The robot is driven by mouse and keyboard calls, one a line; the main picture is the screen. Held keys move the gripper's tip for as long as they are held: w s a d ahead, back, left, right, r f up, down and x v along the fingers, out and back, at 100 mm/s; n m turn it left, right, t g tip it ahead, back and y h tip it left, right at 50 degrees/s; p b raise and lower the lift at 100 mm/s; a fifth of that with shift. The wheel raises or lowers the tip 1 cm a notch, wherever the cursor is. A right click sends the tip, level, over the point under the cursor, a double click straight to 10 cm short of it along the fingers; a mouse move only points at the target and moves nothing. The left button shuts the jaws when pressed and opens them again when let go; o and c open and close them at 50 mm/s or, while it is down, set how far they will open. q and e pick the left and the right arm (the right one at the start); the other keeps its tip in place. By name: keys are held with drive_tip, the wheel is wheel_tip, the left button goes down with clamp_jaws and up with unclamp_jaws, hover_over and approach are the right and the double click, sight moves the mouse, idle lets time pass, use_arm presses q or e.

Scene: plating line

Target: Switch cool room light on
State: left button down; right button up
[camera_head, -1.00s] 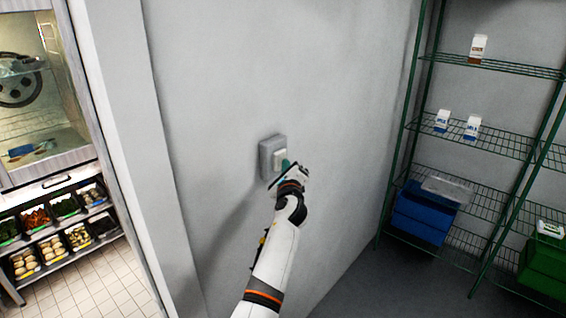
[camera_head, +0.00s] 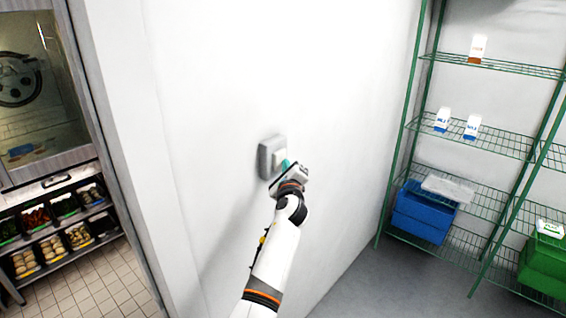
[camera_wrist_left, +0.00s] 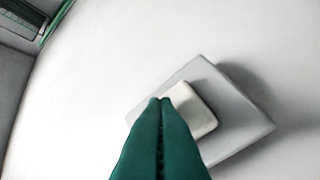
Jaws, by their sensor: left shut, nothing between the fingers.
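The light switch (camera_head: 270,157) is a grey box with a pale rocker, fixed to the wall in the middle of the head view. In the left wrist view the switch's grey plate (camera_wrist_left: 245,125) looks tilted, with the cream rocker (camera_wrist_left: 196,108) raised on it. My left gripper (camera_head: 285,164) is at the switch. In the left wrist view its green fingers (camera_wrist_left: 160,103) are shut together, empty, with the tips over the rocker's left edge. I cannot tell whether they touch it. The wall and room are brightly lit. My right gripper is not in view.
A green wire rack (camera_head: 484,132) stands on the right with cartons, a blue crate (camera_head: 423,217) and a green crate (camera_head: 545,262). Left of the wall edge are food trays on shelves (camera_head: 62,238). The floor between wall and rack is clear.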

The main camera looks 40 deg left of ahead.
use_arm(q)
drive_tip(key=shift+d, duration=0.3)
drive_tip(key=d, duration=0.5)
drive_tip(key=shift+s+d+b, duration=0.25)
drive_tip(key=shift+d+b, duration=0.05)
drive_tip(key=shift+d, duration=0.05)
drive_tip(key=shift+f, duration=0.1)
idle(0.3)
